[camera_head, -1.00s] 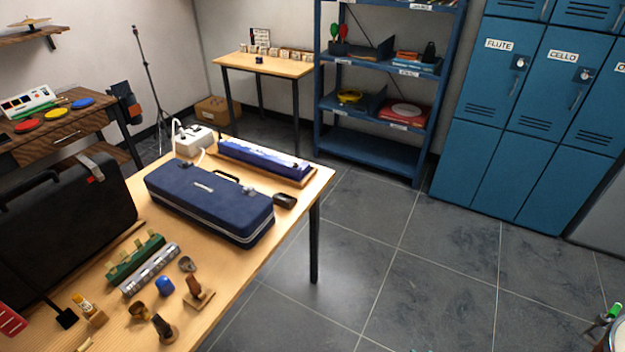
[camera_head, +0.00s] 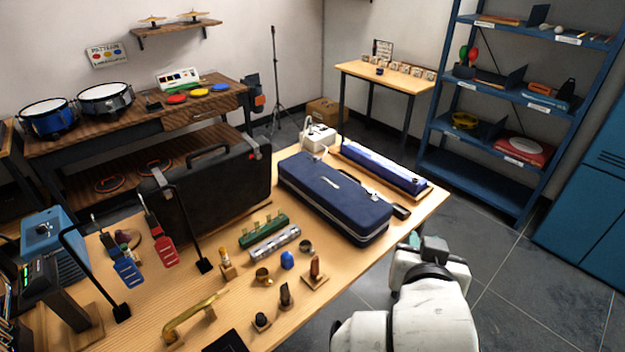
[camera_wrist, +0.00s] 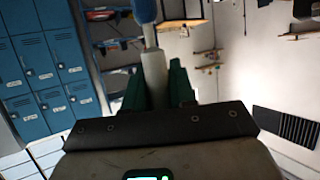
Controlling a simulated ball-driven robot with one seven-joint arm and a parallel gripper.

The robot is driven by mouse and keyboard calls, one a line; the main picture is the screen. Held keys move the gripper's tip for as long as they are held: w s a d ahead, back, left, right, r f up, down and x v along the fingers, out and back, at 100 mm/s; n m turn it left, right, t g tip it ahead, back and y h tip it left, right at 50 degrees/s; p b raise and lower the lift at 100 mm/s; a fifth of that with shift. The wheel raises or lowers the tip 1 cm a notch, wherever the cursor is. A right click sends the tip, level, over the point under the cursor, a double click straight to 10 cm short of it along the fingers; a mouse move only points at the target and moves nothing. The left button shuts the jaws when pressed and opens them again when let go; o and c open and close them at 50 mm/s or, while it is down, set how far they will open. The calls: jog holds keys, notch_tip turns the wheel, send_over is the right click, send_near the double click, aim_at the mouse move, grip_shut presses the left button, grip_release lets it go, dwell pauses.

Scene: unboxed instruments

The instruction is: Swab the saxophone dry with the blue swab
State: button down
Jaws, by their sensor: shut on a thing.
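My gripper (camera_wrist: 157,90) shows in the wrist view with its green fingers shut on a pale rod with a blue end (camera_wrist: 145,12). I cannot tell for sure whether this is the blue swab. In the head view my gripper (camera_head: 428,246) is at the table's right edge, partly hidden by my white arm, and the held thing cannot be made out there. A curved brass piece (camera_head: 192,318), perhaps the saxophone or part of it, lies on a wooden support at the table's front.
A blue shelf (camera_head: 490,185) stands at the back right. The grey floor right of the table is clear.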

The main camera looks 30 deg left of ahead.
jog(key=s+a+r+p, duration=0.1)
jog(key=s+a+r, duration=0.65)
jog(key=r, duration=0.25)
jog(key=s+a+r+p, duration=0.2)
jog(key=s+a+r, duration=0.55)
jog(key=r, duration=0.25)
jog(key=s+a+b, duration=0.1)
jog(key=s, duration=0.8)
jog(key=shift+s+f, duration=0.35)
jog(key=shift+f, duration=0.05)
jog(key=shift+s+b, duration=0.2)
jog(key=shift+b, duration=0.25)
jog(key=shift+f+b, duration=8.65)
jog(key=shift+f, duration=1.45)
jog(key=shift+r, duration=0.15)
